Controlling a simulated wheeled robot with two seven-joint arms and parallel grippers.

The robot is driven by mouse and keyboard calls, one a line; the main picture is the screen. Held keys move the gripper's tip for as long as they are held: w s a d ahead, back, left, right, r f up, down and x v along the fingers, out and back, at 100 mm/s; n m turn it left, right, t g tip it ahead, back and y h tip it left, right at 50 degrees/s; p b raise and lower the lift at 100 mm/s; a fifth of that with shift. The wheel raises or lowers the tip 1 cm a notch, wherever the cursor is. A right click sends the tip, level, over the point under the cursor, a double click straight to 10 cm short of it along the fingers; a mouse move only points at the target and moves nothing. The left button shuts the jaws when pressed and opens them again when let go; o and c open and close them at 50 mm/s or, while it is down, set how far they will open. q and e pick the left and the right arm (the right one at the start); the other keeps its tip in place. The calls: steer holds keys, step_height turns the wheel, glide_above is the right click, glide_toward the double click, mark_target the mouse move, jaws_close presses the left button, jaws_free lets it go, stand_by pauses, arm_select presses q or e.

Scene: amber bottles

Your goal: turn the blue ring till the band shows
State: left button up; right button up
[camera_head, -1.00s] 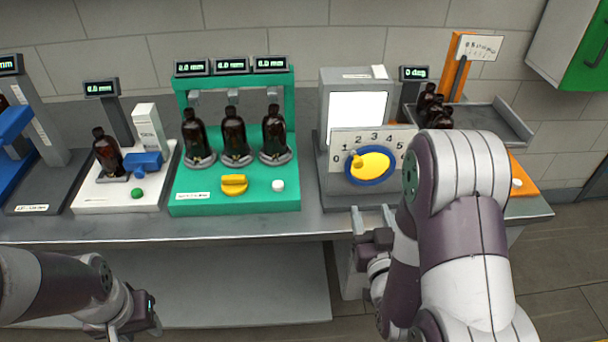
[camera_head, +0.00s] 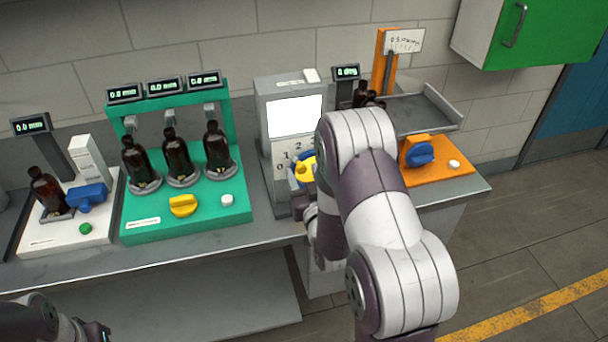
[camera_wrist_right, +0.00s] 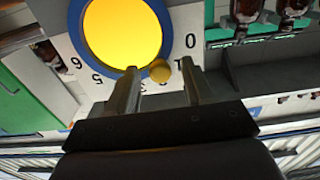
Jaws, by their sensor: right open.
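The blue ring (camera_wrist_right: 76,32) surrounds a yellow disc (camera_wrist_right: 122,30) on a white numbered dial plate (camera_wrist_right: 187,18). A small yellow knob (camera_wrist_right: 160,71) sits at its edge, near the 1 in the right wrist view. In the head view the blue ring (camera_head: 293,177) is mostly hidden behind my right arm. My right gripper (camera_wrist_right: 158,88) is open, its fingers on either side of the small knob; contact cannot be told. My left gripper (camera_head: 92,333) is at the bottom left, cut by the frame edge. I see no distinct band.
A green stand (camera_head: 135,229) with brown bottles and a yellow knob is left of the dial machine (camera_head: 270,95). A white station (camera_head: 60,237) is farther left. An orange station (camera_head: 445,175) with a blue knob and a grey tray (camera_head: 432,118) are at the right.

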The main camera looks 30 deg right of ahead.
jaws_close()
steer(key=m, duration=0.1)
steer(key=d+r+m+b, duration=0.1)
steer(key=m, duration=0.2)
steer(key=shift+s+d+r, duration=0.15)
steer(key=shift+s+d, duration=0.05)
steer(key=shift+d, duration=0.1)
jaws_free()
